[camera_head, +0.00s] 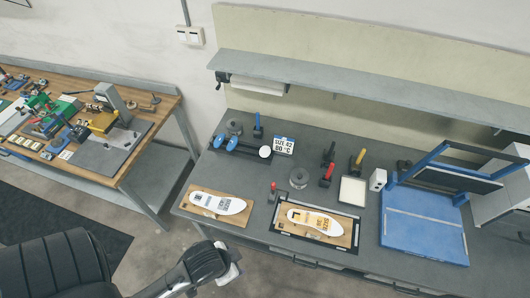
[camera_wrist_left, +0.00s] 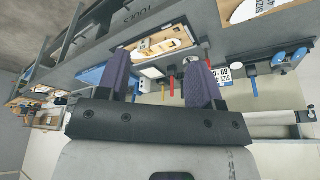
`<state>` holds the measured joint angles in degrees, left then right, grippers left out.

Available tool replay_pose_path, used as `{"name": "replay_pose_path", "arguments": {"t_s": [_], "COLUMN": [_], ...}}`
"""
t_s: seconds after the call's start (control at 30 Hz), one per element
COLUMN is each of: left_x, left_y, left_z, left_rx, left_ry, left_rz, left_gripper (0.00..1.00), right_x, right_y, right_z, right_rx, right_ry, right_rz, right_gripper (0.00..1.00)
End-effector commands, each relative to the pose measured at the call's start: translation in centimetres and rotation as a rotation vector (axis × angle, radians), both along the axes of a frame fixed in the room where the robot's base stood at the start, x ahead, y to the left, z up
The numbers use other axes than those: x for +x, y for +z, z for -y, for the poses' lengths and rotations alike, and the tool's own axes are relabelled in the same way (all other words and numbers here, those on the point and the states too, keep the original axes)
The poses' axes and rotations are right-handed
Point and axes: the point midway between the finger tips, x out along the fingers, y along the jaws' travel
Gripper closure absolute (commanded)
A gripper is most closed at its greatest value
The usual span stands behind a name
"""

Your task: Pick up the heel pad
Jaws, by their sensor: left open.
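I cannot make out a heel pad for certain in either view. A white insole with dark and yellow printed marks (camera_head: 315,222) lies on a wooden board in a black frame at the bench's front; it also shows in the left wrist view (camera_wrist_left: 150,42). A second white insole (camera_head: 218,203) lies on a wooden board to its left. The left wrist view shows my left gripper (camera_wrist_left: 160,68) with two purple fingers spread wide and nothing between them, apart from the bench items beyond. In the head view only part of my left arm shows, low in front of the bench. My right gripper is not in view.
A shallow white tray (camera_head: 341,190) and a blue hinged press (camera_head: 425,238) stand to the right. Red-, yellow- and blue-handled tools, a grey ring (camera_head: 299,178) and a size sign (camera_head: 284,146) stand behind the boards. A shelf (camera_head: 330,80) overhangs the back. A cluttered wooden bench (camera_head: 140,167) stands left.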

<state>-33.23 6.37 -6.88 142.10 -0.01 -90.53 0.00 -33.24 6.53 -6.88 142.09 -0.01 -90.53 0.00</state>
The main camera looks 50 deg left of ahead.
Motion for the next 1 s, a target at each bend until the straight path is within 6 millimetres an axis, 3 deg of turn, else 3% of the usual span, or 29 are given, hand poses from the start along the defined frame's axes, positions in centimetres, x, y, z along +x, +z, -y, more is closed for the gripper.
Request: {"name": "replay_pose_path", "arguments": {"t_s": [0.33,0.63,0.77,1.0], "left_x": [0.0,0.9,4.2,13.8], "left_y": [0.0,-0.6,-1.9,-2.8], "left_z": [-0.2,-0.3,-0.8,-5.3], "left_rx": [0.008,0.009,0.026,0.237], "left_ry": [-0.006,-0.006,-0.015,-0.131], "left_rz": [0.000,0.021,0.105,0.366], "left_gripper": [0.07,0.07,0.07,0.07], "right_x": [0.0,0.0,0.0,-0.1], "right_y": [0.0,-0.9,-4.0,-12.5], "right_z": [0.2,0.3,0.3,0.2], "right_rx": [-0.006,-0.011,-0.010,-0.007], "right_ry": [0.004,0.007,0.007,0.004], "right_rz": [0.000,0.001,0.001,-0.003], "right_gripper": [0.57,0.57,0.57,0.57]}}
